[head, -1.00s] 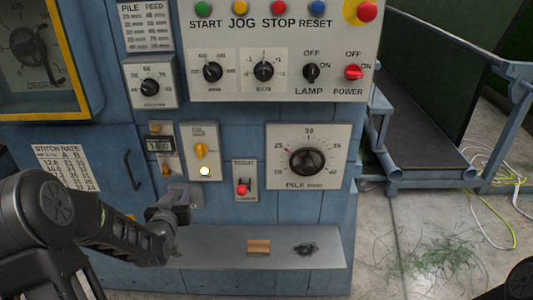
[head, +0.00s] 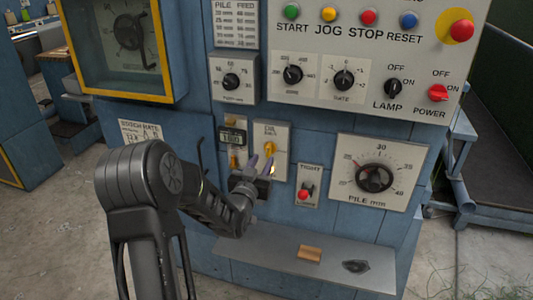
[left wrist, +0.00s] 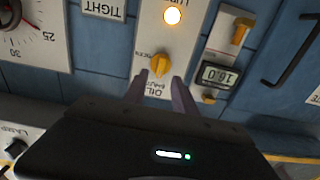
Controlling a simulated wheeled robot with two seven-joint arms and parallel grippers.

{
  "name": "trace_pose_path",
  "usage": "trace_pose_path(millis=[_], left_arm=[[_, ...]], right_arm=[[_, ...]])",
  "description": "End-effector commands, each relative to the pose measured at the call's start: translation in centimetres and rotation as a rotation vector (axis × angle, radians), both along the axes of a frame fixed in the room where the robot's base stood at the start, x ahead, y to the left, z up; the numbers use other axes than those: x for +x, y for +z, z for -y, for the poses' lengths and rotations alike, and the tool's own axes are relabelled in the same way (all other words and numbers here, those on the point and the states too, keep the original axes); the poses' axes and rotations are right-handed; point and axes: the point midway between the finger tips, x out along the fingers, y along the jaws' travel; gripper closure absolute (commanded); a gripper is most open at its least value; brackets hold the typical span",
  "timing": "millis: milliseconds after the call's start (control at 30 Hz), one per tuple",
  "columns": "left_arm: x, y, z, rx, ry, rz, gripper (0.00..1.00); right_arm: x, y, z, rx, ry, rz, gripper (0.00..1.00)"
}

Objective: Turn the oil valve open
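The oil valve is a small yellow knob (head: 268,148) on a pale plate labelled OIL (head: 283,135), on the blue machine front. In the left wrist view the knob (left wrist: 160,66) shows upside down, with its grip ridge roughly vertical in the picture. My left gripper (head: 260,163) is just in front of the plate's lower part. In the left wrist view its two fingers (left wrist: 158,88) are spread and empty, with the tips just short of the knob, one toward each side. I cannot tell if either finger touches it. My right gripper is not in view.
A lit round lamp (left wrist: 172,16) is on the same plate. A counter display (head: 232,137) is to its left, and a red TIGHT switch (head: 304,194) and the pile dial (head: 374,178) are to its right. A grey shelf (head: 270,252) juts out below, holding a wooden block (head: 309,254).

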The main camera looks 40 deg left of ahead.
Motion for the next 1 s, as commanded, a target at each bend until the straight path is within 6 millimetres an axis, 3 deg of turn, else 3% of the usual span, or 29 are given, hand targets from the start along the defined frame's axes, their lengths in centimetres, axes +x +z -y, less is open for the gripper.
trace_pose_path(millis=[300, 633, 1000], left_arm=[[4.1, 0.0, -1.4, -0.001, 0.000, -0.001, 0.67], [4.5, 0.0, -1.6, -0.001, 0.000, 0.000, 0.67], [4.5, 0.0, -1.6, 0.000, 0.000, 0.000, 0.97]], right_arm=[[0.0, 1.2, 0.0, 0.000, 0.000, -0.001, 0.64], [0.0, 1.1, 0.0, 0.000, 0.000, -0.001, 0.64], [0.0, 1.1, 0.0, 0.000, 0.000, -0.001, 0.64]])
